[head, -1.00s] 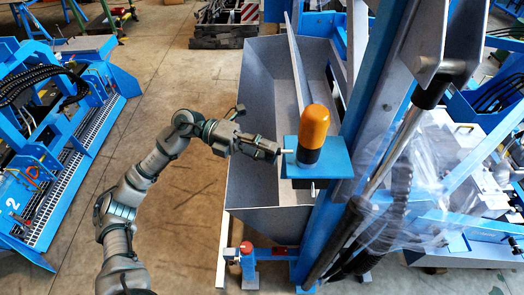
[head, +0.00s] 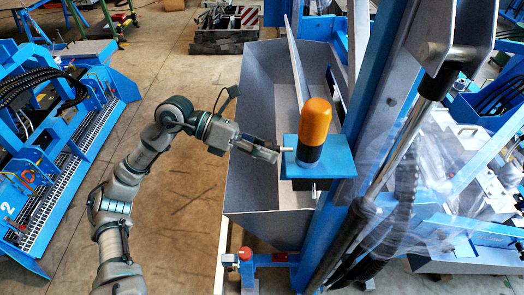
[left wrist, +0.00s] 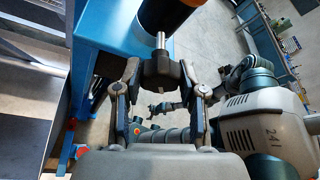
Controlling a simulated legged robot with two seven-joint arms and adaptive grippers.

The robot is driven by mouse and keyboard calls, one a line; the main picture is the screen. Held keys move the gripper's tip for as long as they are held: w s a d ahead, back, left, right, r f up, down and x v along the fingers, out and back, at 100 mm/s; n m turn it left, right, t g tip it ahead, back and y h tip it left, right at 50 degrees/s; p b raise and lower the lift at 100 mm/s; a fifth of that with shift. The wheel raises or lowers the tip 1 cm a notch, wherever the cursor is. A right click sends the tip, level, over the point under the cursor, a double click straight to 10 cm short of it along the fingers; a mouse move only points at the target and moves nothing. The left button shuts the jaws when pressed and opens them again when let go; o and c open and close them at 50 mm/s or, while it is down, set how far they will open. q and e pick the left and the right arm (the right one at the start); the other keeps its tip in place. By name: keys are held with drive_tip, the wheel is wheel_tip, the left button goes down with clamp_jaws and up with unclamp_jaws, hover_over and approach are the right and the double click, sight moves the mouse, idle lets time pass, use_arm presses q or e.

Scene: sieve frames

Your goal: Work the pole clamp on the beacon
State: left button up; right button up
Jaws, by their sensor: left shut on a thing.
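The beacon (head: 314,130) has an orange dome on a black base and stands upright on a blue bracket plate (head: 338,165). The pole clamp shows in the left wrist view as a silver pin (left wrist: 161,41) with a black knob (left wrist: 163,72) at its end, beside the plate. In the head view the pin (head: 286,149) sticks out left of the beacon. My left gripper (head: 273,152) is shut on the knob, with a finger on each side, as the left wrist view shows. The knob is mostly hidden in the head view.
A grey hopper (head: 255,100) lies under and behind my left gripper. A blue mast (head: 365,120) rises right of the beacon. A red-topped blue post (head: 246,256) stands below. Open floor (head: 185,215) lies to the left.

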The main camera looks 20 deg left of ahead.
use_arm(q)
drive_tip(key=shift+f+m+t+y+b, duration=0.3)
drive_tip(key=shift+m+t, duration=0.2)
drive_tip(key=shift+m, duration=0.1)
use_arm(e)
drive_tip(key=shift+w+a+r, duration=0.1)
drive_tip(key=shift+w+a, duration=0.1)
drive_tip(key=shift+w, duration=0.4)
drive_tip(key=shift+w+a+r, duration=0.1)
drive_tip(key=shift+w+a, duration=0.05)
drive_tip(key=shift+w, duration=0.45)
use_arm(q)
drive_tip(key=o, duration=1.1)
drive_tip(key=shift+w+d+r, duration=0.1)
drive_tip(key=shift+o, duration=0.2)
drive_tip(key=shift+w+d, duration=0.1)
drive_tip(key=shift+w, duration=0.05)
drive_tip(key=shift+r, duration=0.15)
drive_tip(key=v, duration=1.2)
drive_tip(key=shift+w, duration=0.1)
